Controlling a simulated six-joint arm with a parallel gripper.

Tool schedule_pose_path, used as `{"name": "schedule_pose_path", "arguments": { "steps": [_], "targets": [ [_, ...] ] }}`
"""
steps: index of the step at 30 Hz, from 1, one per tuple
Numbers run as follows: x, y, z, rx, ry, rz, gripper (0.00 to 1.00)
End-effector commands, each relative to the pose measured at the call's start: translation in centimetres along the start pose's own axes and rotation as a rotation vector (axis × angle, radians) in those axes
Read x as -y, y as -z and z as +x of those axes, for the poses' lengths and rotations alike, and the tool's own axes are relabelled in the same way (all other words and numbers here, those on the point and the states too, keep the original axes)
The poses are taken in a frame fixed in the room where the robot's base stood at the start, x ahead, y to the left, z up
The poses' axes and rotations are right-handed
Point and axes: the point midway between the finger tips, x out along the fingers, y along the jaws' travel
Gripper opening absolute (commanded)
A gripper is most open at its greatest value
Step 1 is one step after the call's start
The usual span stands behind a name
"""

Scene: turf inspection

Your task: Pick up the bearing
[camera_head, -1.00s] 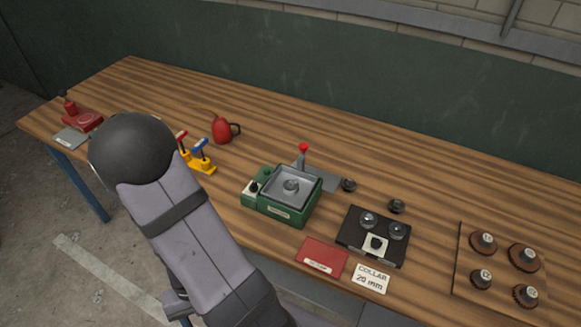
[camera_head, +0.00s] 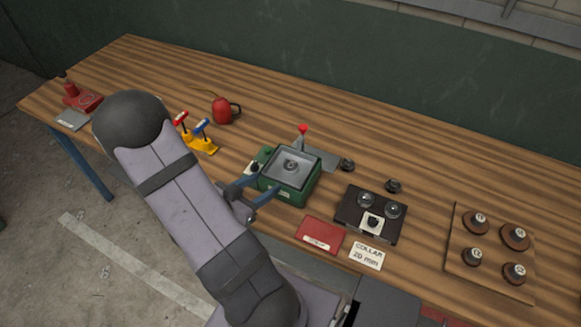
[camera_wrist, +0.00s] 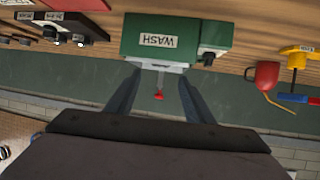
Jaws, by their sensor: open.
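A grey metal ring that looks like the bearing (camera_head: 291,165) sits in the basin of the green wash unit (camera_head: 287,193). My gripper (camera_head: 268,182) is at the front left of this unit, its two blue-grey fingers apart and empty, reaching towards the basin. In the wrist view the fingers (camera_wrist: 159,75) spread below the green box (camera_wrist: 185,30), whose label reads WASH; the ring is not visible there. It is unclear whether the fingers touch the unit.
A black fixture (camera_head: 352,222), small dark round parts (camera_head: 394,186) and a wooden board (camera_head: 460,272) with several round parts lie to the right. A red-knobbed lever (camera_head: 303,130) stands behind the basin. A red oil can (camera_head: 224,111) and yellow stands (camera_head: 205,146) are left. The back of the table is clear.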

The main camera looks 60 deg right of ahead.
Motion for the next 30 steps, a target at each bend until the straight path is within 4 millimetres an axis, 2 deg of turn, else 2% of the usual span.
{"name": "schedule_pose_path", "arguments": {
  "steps": [8,21,30],
  "targets": [
    [0.0,0.7,0.3,-0.026,0.001,0.002,0.48],
    [0.0,0.8,5.6,-0.024,-0.001,0.001,0.48],
    [0.1,0.8,7.0,-0.024,0.003,0.002,0.48]
  ]
}}
